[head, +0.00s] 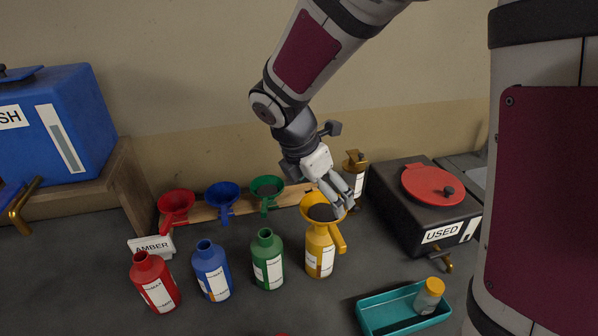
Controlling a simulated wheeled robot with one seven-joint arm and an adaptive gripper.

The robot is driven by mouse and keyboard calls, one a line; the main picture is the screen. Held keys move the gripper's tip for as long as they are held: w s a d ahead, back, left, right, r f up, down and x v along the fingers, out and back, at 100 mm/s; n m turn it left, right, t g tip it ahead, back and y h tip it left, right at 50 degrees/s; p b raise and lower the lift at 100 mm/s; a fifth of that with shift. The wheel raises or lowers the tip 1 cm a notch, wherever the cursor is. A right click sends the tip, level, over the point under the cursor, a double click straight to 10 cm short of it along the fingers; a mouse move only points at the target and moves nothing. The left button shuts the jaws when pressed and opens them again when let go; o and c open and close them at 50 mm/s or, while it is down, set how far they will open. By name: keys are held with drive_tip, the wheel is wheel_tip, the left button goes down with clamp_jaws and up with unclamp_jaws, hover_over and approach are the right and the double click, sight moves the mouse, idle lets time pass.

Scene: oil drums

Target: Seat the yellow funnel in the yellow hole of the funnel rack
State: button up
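The yellow funnel (309,212) is upright, with its cone directly over the mouth of the yellow bottle (317,265). Its spout is hidden, so I cannot tell whether it sits inside the bottle neck. My gripper (345,206) is at the right side of the funnel's rim, fingers pointing down. I cannot tell whether the fingers are closed on the rim. The wooden funnel rack (204,213) runs along the wall behind the bottles. It holds red (176,203), blue (222,198) and green (267,188) funnels. The rack's right end, behind the yellow funnel, is largely hidden, and I see no yellow hole.
Red (153,283), blue (211,270) and green (267,262) bottles stand in front of the rack, beside an AMBER sign (151,246). A black USED box (400,212) stands right. A teal tray (375,311) with a small yellow-capped jar (429,297) is at front right.

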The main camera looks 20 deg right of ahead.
sight(330, 211)
drive_tip(key=x, duration=0.5)
drive_tip(key=shift+d+f, duration=0.1)
drive_tip(key=shift+f, duration=0.25)
drive_tip(key=c, duration=1.2)
drive_tip(key=shift+r+p, duration=0.65)
drive_tip(key=shift+r, duration=0.3)
drive_tip(key=shift+r+p, duration=0.85)
drive_tip(key=shift+r, duration=1.25)
